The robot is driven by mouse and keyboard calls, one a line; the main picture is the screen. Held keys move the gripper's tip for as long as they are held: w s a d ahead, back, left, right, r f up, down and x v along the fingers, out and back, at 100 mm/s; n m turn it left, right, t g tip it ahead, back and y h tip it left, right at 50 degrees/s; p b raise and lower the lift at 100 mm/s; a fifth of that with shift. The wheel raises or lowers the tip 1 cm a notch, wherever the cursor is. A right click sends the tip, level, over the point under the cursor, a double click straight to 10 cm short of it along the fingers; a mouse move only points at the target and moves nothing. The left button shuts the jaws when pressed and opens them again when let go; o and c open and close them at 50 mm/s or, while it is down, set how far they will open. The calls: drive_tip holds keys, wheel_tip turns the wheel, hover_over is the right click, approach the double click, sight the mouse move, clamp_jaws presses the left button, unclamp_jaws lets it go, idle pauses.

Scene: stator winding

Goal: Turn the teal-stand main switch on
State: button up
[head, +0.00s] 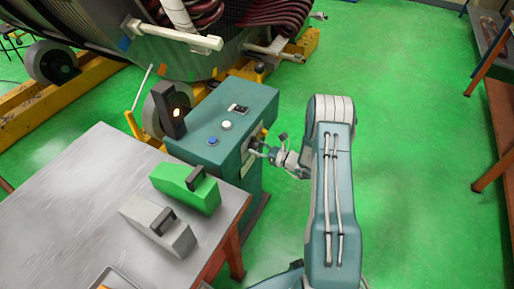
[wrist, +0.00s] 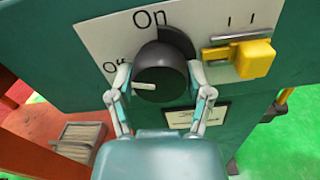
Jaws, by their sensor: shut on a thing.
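The teal stand (head: 207,125) stands beside the grey table in the head view. In the wrist view, its side panel carries a round black knob, the main switch (wrist: 165,65), on a white plate marked "On" at the top and "Off" at the left. The knob's white mark points left, toward the "Off" side. My gripper (wrist: 153,72) has one finger on each side of the knob and is shut on it. In the head view my gripper (head: 272,153) is at the stand's right side, and the knob is mostly hidden there.
A yellow switch (wrist: 252,58) sits just right of the knob. The stand's top has a blue button (head: 212,141), a white button (head: 226,125) and a lit black box (head: 174,112). Green and grey tools lie on the table (head: 85,205). Green floor is open at right.

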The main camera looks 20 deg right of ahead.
drive_tip(key=m, duration=0.7)
drive_tip(key=shift+w+r, duration=0.1)
drive_tip(key=shift+w, duration=0.05)
drive_tip(key=m, duration=0.6)
drive_tip(key=shift+m, duration=0.4)
drive_tip(key=shift+d, duration=0.1)
drive_tip(key=o, duration=1.1)
drive_tip(key=shift+o, duration=0.2)
drive_tip(key=v, duration=1.2)
